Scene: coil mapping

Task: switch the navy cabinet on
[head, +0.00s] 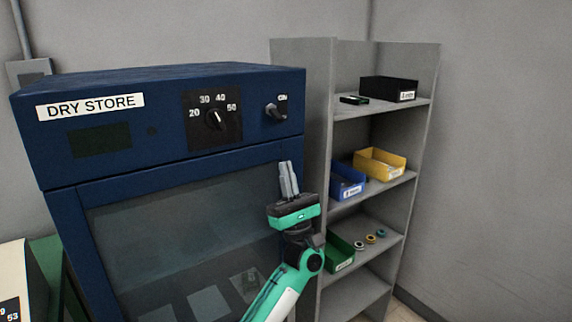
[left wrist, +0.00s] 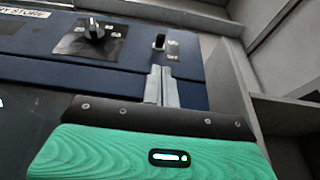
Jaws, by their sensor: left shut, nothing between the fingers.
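The navy cabinet (head: 160,82) stands at the left of the head view, with a "DRY STORE" label (head: 90,106) and a dark display (head: 100,140). A round dial (head: 215,119) marked 20 to 50 sits right of the display. A toggle switch (head: 275,111) marked "ON" is at the panel's upper right; it also shows in the left wrist view (left wrist: 159,42). My left gripper (head: 288,178) is shut and empty, in front of the cabinet's right side below the switch, apart from it. In the left wrist view its fingertips (left wrist: 160,72) point toward the switch. My right gripper is not in view.
A grey shelf unit (head: 300,75) stands right of the cabinet. It holds a black bin (head: 388,88), a yellow bin (head: 380,162), a blue bin (head: 347,180), a green bin (head: 340,252) and small rings (head: 370,239). The cabinet's glass door (head: 180,225) is closed.

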